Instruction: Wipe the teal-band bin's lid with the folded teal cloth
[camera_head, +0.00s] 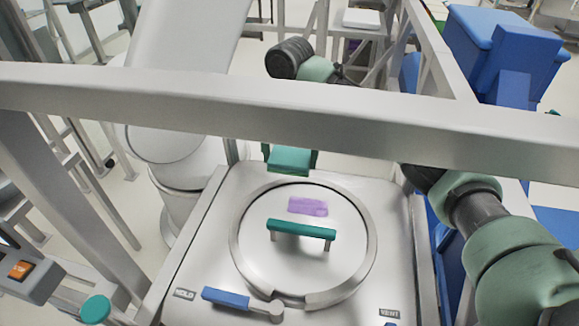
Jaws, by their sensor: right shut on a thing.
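The round metal lid (345,243) lies in a square metal top, with a teal bar handle (302,229) across its middle. A purple smear (308,206) is on the lid, just behind the handle. A teal piece, which looks like the folded teal cloth (288,160), shows just behind the lid's far rim, under the wide metal beam. My right arm comes in from the right and passes behind the beam. The beam hides its gripper's fingers, which are shut on what seems to be the cloth. I cannot tell whether the cloth touches the top. My left gripper is not in view.
The wide metal beam (250,105) crosses in front of the lid area. A blue-handled lever (226,299) sits at the lid's near left. A control box with an orange switch (21,269) is at lower left. Blue bins (500,55) stand at the back right.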

